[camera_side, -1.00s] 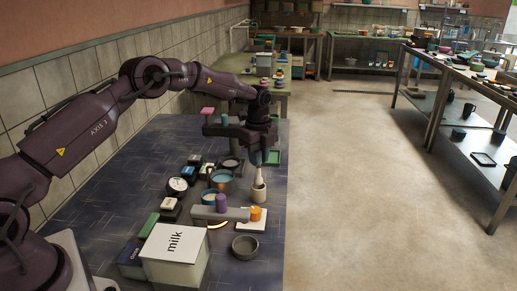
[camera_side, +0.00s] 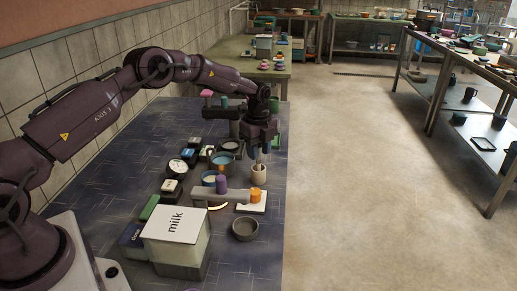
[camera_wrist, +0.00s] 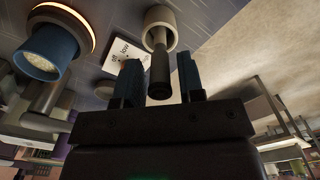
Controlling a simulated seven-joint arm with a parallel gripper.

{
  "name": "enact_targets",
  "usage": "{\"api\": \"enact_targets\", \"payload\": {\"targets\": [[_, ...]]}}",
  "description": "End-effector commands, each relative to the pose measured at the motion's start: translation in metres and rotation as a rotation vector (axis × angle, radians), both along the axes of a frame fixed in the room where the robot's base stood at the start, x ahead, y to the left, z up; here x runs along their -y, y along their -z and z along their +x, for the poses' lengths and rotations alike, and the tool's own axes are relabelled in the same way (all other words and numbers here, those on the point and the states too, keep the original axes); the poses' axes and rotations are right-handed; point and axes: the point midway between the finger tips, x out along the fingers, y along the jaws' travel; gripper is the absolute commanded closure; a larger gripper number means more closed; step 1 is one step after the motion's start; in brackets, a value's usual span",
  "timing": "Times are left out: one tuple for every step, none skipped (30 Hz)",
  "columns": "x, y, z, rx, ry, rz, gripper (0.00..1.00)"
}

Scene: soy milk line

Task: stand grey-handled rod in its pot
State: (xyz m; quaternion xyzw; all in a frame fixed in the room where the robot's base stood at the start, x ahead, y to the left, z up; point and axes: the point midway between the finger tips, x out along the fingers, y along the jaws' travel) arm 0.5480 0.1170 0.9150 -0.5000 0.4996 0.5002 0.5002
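A cream pot (camera_side: 259,175) stands on the dark blue table near its right edge, below my gripper (camera_side: 261,151). In the wrist view the pot (camera_wrist: 152,16) shows its round mouth. The dark grey handle of the rod (camera_wrist: 160,72) lies between the two blue fingers of my gripper (camera_wrist: 159,68). The rod's far end reaches into the pot's mouth and looks roughly in line with it. A narrow gap shows on each side of the handle, so the fingers look open around it. How deep the rod sits is hidden.
Open floor lies right of the table.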

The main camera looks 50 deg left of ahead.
Motion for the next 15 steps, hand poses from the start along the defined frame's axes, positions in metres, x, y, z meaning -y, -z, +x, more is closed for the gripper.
{"api": "enact_targets", "payload": {"targets": [[0.0, 0.0, 0.0, 0.0, 0.0, 0.0, 0.53], [0.0, 0.0, 0.0, 0.0, 0.0, 0.0, 0.51], [0.0, 0.0, 0.0, 0.0, 0.0, 0.0, 0.51], [0.0, 0.0, 0.0, 0.0, 0.0, 0.0, 0.51], [0.0, 0.0, 0.0, 0.0, 0.0, 0.0, 0.51], [0.0, 0.0, 0.0, 0.0, 0.0, 0.0, 0.51], [0.0, 0.0, 0.0, 0.0, 0.0, 0.0, 0.51], [0.0, 0.0, 0.0, 0.0, 0.0, 0.0, 0.51], [0.0, 0.0, 0.0, 0.0, 0.0, 0.0, 0.51], [0.0, -0.001, 0.0, 0.0, 0.0, 0.0, 0.51], [0.0, -0.003, 0.0, 0.0, 0.0, 0.0, 0.51], [0.0, -0.005, 0.0, 0.001, 0.0, 0.0, 0.51], [0.0, -0.008, 0.0, 0.001, 0.0, 0.0, 0.51], [0.0, -0.012, 0.0, 0.002, 0.0, 0.0, 0.51], [0.0, -0.019, 0.001, 0.003, 0.0, 0.001, 0.51]]}}
